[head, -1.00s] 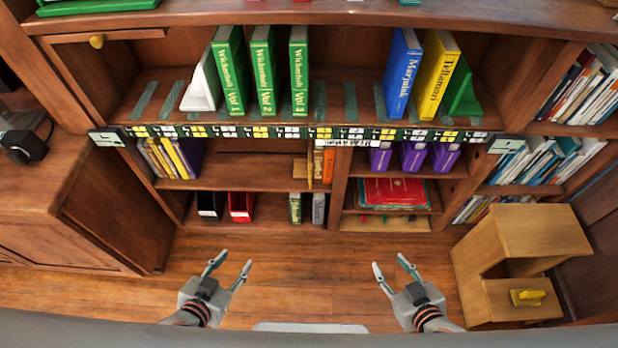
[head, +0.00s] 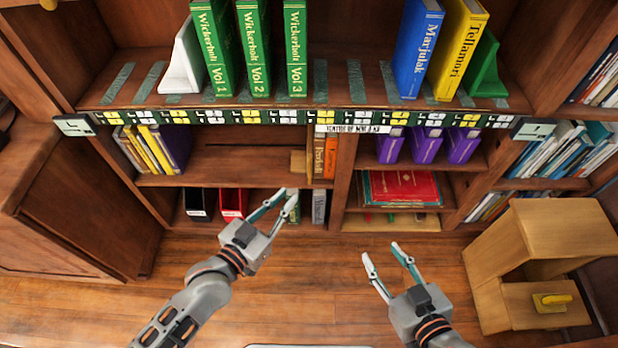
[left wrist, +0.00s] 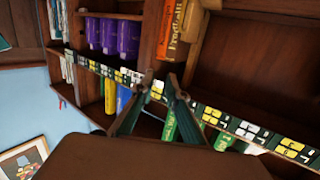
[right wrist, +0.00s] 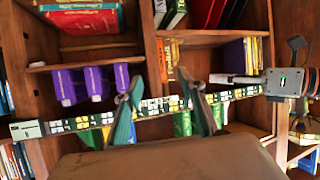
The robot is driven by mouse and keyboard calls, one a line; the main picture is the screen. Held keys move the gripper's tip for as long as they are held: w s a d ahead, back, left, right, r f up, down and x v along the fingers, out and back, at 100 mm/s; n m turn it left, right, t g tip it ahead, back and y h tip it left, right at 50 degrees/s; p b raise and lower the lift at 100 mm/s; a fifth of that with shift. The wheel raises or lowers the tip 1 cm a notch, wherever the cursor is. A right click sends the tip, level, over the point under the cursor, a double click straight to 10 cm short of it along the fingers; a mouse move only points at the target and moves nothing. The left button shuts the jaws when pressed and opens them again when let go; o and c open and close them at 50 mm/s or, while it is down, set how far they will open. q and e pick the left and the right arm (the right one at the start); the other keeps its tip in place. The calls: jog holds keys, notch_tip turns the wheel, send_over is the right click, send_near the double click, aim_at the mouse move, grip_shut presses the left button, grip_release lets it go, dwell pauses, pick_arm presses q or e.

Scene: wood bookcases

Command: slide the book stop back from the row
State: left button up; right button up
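A white book stop (head: 187,62) stands left of three upright green Wickerbolt books (head: 252,50) on the top open shelf. A green book stop (head: 486,70) stands right of the blue Marjulak (head: 417,50) and yellow Tellamori (head: 458,48) books. My right gripper (head: 382,252) is open and empty, lower and further right.
The labelled shelf edge (head: 240,117) runs across above both grippers. Purple books (head: 425,145) stand right of the divider. A wooden step piece (head: 530,240) stands on the floor at right. The shelf left of the wooden block is mostly bare.

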pick_arm(q)
jog(key=w+d+f+h+b, duration=0.1)
jog(key=w+d+f+b, duration=0.1)
jog(key=w+f+b, duration=0.4)
jog(key=b, duration=0.4)
send_near(309, 177)
jog(key=w+d+f, duration=0.1)
jog(key=d, duration=0.1)
jog(key=shift+t, duration=0.5)
jog(key=x, duration=0.2)
jog(key=b+x, duration=0.1)
jog(key=x, duration=0.2)
jog(key=b+x, duration=0.1)
jog(key=x, duration=0.1)
jog(key=shift+w+a+f, duration=0.15)
jog(key=shift+w+a, duration=0.1)
jog(key=shift+w, duration=0.25)
jog(key=shift+w+d, duration=0.3)
jog(key=shift+w, duration=0.15)
pick_arm(e)
jog(key=s+a+f+m+y, duration=0.1)
jog(key=s+a+f+m, duration=0.1)
jog(key=a+f, duration=0.3)
jog(key=shift+s+f+m, duration=0.2)
jog(key=shift+f+m, duration=0.15)
jog(key=shift+m, duration=0.05)
pick_arm(q)
grip_shut()
